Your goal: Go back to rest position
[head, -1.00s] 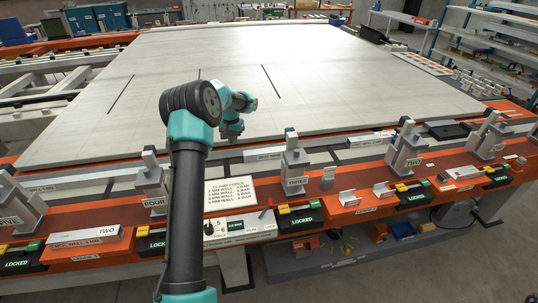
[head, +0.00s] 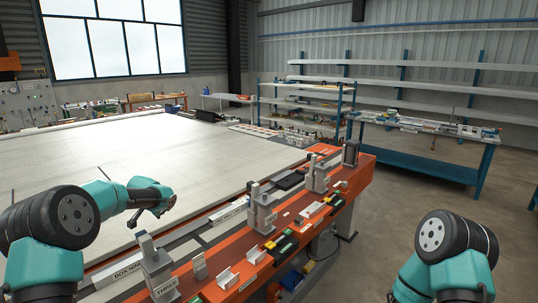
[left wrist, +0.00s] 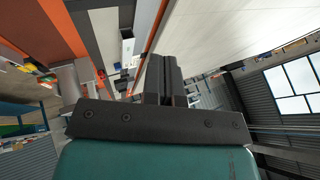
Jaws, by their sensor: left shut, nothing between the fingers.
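My left arm comes in from the left in the head view, with its gripper (head: 148,207) above the pale panel (head: 100,165), near the panel's front edge. In the left wrist view the two dark fingers of the left gripper (left wrist: 163,68) lie together, shut, with nothing between them. Part of my right arm stands at the lower right of the head view, over the floor. My right gripper is not in view.
The orange jig rail (head: 215,285) runs along the panel's front edge, with upright grey clamps (head: 264,212) on it. A blue workbench (head: 425,160) and shelves (head: 420,68) stand at the back right. The floor (head: 395,210) between the rail and bench is clear.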

